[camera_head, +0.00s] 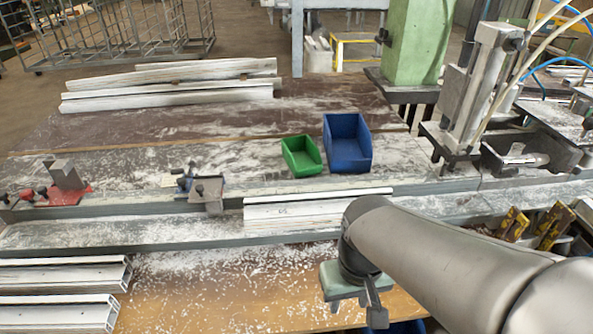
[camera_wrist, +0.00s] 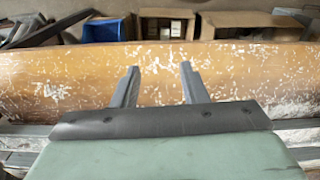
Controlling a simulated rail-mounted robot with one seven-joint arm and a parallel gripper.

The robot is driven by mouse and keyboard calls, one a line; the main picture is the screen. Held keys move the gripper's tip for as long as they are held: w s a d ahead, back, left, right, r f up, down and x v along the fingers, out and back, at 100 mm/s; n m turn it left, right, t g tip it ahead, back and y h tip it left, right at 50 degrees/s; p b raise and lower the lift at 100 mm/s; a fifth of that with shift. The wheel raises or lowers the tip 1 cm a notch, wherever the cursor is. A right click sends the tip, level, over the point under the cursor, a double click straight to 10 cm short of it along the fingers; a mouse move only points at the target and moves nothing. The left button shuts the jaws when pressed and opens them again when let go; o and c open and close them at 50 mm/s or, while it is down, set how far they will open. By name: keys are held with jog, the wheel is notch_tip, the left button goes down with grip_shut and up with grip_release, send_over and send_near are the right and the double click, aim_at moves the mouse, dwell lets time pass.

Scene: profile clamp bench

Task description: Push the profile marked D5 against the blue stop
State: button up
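No D5 mark is readable in either view. A white profile (camera_head: 300,212) lies lengthwise along the bench rail, its right end partly behind my arm. A small grey-blue stop or clamp block (camera_head: 209,192) sits on the rail just left of the profile, with a narrow gap seeming to separate them. My gripper (camera_head: 355,306) hangs in front of the rail, over the wooden front ledge, to the right of and nearer than the profile. In the wrist view my gripper (camera_wrist: 158,80) has its two fingers apart with nothing between them.
More white profiles lie stacked at front left (camera_head: 60,290) and at the back (camera_head: 170,85). A green bin (camera_head: 301,157) and a blue bin (camera_head: 347,143) stand behind the rail. A red-based clamp (camera_head: 65,192) is at left, and a pneumatic unit (camera_head: 480,100) at right. The wooden ledge (camera_wrist: 60,85) carries scattered chips.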

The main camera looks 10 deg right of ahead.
aim_at(321, 209)
jog(key=c, duration=0.4)
jog(key=w+r, duration=0.1)
jog(key=w, duration=0.1)
jog(key=w+r+p, duration=0.1)
jog(key=w, duration=0.2)
jog(key=w+r, duration=0.1)
jog(key=w, duration=0.2)
jog(key=shift+d, duration=0.1)
grip_shut()
jog(key=w+p, duration=0.2)
jog(key=w, duration=1)
jog(key=shift+m, duration=0.4)
jog(key=w+f, duration=0.1)
jog(key=f, duration=0.2)
jog(key=w+f+p, duration=0.1)
jog(key=f, duration=0.2)
jog(key=w+d+f+p, duration=0.1)
jog(key=f, duration=0.2)
jog(key=shift+f, duration=0.1)
jog(key=shift+w, duration=0.6)
